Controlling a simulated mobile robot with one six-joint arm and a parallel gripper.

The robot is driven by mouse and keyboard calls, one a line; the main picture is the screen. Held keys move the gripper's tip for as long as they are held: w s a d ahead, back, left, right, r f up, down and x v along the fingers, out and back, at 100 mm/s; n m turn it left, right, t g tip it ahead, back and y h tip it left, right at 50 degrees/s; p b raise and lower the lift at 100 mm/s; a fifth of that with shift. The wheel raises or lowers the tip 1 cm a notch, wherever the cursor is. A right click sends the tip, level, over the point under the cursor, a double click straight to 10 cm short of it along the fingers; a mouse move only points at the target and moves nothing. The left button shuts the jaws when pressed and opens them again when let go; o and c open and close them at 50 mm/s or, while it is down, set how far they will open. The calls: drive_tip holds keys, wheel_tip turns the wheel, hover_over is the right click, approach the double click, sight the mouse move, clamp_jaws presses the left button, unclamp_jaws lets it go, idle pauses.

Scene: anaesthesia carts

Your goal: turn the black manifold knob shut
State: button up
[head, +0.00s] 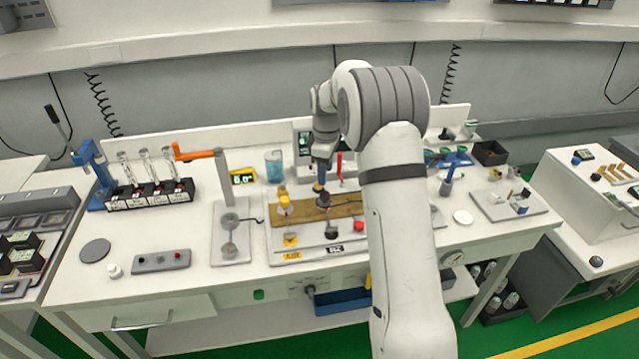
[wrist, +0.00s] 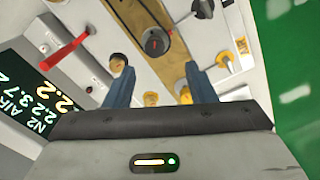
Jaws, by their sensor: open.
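The black manifold knob (wrist: 156,42) is round with a small red mark on its face. In the wrist view it sits on a tan strip, just beyond and between my fingertips. In the head view the black knob (head: 323,201) stands on the wooden board (head: 347,210), below my gripper. My gripper (wrist: 157,74) is open, with one blue finger to each side and nothing held between them. In the head view my gripper (head: 319,186) points down from above the board. I cannot tell the exact gap to the knob.
A yellow-topped fitting (head: 285,202) stands left of the knob. A display (wrist: 38,82) shows N2 and AIR figures. A blue cup (head: 273,166) stands behind.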

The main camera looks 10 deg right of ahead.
sight(324, 194)
drive_tip(key=shift+w+f, duration=0.55)
drive_tip(key=shift+f, duration=0.05)
wheel_tip(324, 194, down, 8)
drive_tip(key=shift+r+p, duration=0.2)
drive_tip(key=shift+p, duration=0.8)
drive_tip(key=shift+c, duration=0.4)
